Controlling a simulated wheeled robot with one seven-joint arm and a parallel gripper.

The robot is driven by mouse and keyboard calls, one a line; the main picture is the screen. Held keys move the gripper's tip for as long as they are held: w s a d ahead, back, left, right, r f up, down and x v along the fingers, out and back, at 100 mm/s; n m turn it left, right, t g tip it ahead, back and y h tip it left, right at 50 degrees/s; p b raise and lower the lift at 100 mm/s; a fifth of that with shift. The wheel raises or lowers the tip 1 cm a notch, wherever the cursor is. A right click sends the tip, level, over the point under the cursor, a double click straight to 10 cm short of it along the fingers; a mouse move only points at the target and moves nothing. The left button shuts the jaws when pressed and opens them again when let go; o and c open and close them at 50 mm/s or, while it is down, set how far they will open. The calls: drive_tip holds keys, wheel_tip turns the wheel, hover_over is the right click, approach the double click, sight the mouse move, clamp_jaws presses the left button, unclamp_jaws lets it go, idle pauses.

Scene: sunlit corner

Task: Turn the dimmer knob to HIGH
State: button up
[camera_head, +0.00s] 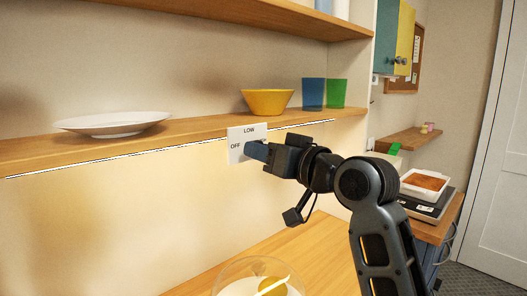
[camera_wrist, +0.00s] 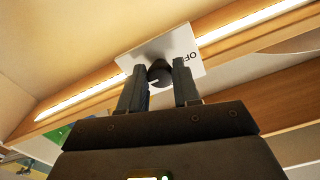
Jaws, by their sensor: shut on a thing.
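The white dimmer plate (camera_head: 235,153) is on the wall just under the shelf's front edge. In the wrist view the plate (camera_wrist: 190,45) appears turned, with OFF at the right. The dark round dimmer knob (camera_wrist: 160,74) sits between the two fingers of my gripper (camera_wrist: 158,76), which is shut on it. A short pale mark on the knob points roughly left in that view, away from OFF. The knob is hidden in the head view.
A lit strip (camera_head: 100,159) runs under the shelf (camera_head: 200,133). On the shelf are a white plate (camera_head: 112,123), a yellow bowl (camera_head: 267,101), a blue cup (camera_head: 313,94) and a green cup (camera_head: 337,93). A glass bowl (camera_head: 232,275) stands on the wooden counter (camera_head: 310,245) below.

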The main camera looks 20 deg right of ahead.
drive_tip(key=shift+f, duration=0.1)
drive_tip(key=o, duration=1.1)
drive_tip(key=shift+c, duration=0.2)
drive_tip(key=shift+s, duration=0.1)
drive_tip(key=b+v, duration=0.2)
drive_tip(key=v, duration=0.5)
drive_tip(key=shift+s, duration=0.25)
drive_tip(key=s+f+m+h, duration=0.1)
drive_tip(key=s+f+h, duration=0.1)
drive_tip(key=s+f, duration=0.45)
drive_tip(key=s+a+f+m+h, duration=0.1)
drive_tip(key=s+f+m, duration=0.15)
drive_tip(key=f, duration=0.65)
drive_tip(key=s+f+m+h, duration=0.1)
drive_tip(key=s+f+h, duration=0.1)
drive_tip(key=s+f, duration=0.45)
drive_tip(key=s+f+n+g, duration=0.1)
drive_tip(key=s+f+n, duration=0.1)
drive_tip(key=s, duration=1.1)
drive_tip(key=s+a+f+n+g, duration=0.1)
drive_tip(key=s+f, duration=0.3)
drive_tip(key=s, duration=0.9)
drive_tip(key=shift+s+a+f+n+h, duration=0.15)
drive_tip(key=shift+a+n+h, duration=0.15)
drive_tip(key=shift+n, duration=0.25)
